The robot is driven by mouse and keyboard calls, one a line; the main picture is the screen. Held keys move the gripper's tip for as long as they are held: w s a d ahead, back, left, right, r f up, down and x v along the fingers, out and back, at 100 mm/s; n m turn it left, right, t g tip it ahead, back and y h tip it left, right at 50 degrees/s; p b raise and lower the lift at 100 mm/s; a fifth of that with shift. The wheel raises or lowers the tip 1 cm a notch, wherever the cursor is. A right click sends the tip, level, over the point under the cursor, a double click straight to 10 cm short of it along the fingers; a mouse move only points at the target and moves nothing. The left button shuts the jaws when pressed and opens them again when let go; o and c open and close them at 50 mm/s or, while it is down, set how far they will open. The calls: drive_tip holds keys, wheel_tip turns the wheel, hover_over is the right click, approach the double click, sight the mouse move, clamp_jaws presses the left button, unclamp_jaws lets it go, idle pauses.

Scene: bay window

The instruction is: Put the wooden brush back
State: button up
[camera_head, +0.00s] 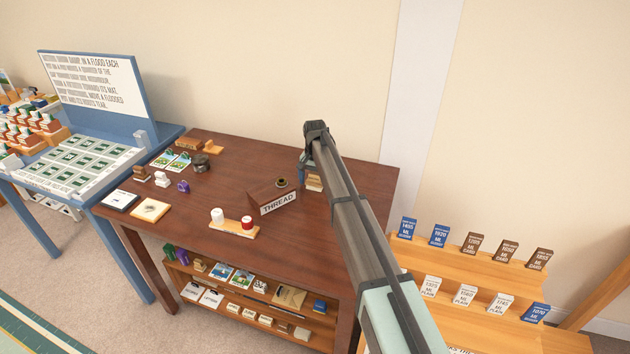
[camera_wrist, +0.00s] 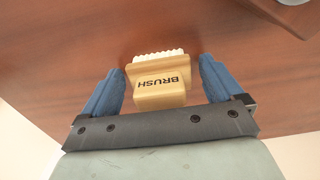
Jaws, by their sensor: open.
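The wooden brush (camera_wrist: 158,92) is pale wood with white bristles and the word BRUSH on it. It sits between the two blue fingers of my gripper (camera_wrist: 161,66) in the wrist view, with a gap to each finger. My gripper is open and not closed on it. In the head view the brush (camera_head: 314,184) is partly hidden by my arm, on the dark wooden table (camera_head: 340,185) right of the THREAD box. My gripper (camera_head: 306,164) is there too, mostly hidden behind my arm.
The wooden THREAD box (camera_head: 272,197) stands left of the brush. A shelf (camera_head: 255,310) below holds several items. A blue table (camera_head: 60,175) stands left; a stepped rack (camera_head: 470,275) with packets stands right.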

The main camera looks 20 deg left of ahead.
sight(315, 174)
wheel_tip(315, 174, up, 12)
drive_tip(key=shift+r, duration=0.15)
idle(0.5)
